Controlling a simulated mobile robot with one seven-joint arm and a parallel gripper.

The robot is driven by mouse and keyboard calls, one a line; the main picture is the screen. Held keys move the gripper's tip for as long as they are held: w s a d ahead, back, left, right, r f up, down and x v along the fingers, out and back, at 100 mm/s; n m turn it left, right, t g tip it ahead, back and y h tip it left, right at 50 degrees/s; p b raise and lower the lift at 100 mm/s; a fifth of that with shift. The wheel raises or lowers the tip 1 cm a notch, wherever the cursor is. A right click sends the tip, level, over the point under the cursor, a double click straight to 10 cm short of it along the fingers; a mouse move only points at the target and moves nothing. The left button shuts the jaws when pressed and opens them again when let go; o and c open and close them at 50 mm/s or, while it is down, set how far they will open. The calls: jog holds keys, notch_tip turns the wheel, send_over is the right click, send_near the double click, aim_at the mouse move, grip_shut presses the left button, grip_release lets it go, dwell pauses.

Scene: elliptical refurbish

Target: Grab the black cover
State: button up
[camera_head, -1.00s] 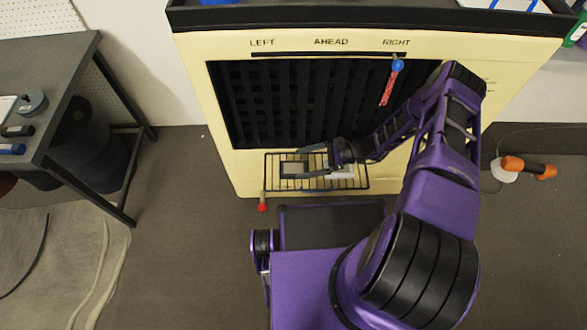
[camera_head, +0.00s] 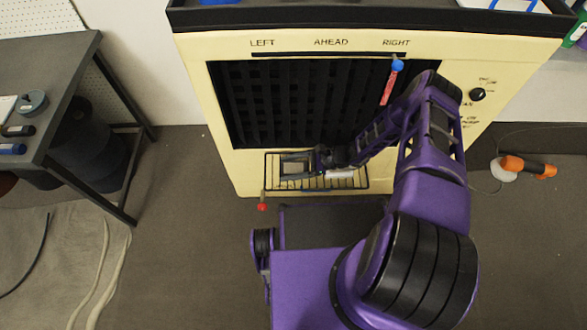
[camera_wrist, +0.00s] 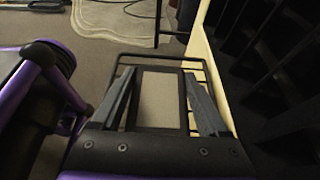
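A small rectangular piece with a black frame and a grey-beige middle (camera_head: 295,169) lies on the wire rack at the cabinet's front. I cannot tell for sure whether it is the black cover. It also shows in the wrist view (camera_wrist: 160,98), between the fingers. My gripper (camera_head: 284,168) is open over the rack, with one finger along each side of this piece. In the wrist view, the fingertips (camera_wrist: 159,73) are wide apart near its far edges. Contact is not clear. A large black grille (camera_head: 290,105) fills the cabinet front above the rack.
The wire rack (camera_head: 360,186) juts from the cream cabinet (camera_head: 220,115). A white piece (camera_head: 342,173) lies on it, partly behind my gripper. A red-tipped lever (camera_head: 262,206) hangs at its left. A blue-knobbed red lever (camera_head: 391,85) hangs near my arm. A table (camera_head: 60,80) stands left.

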jog(key=c, duration=0.9)
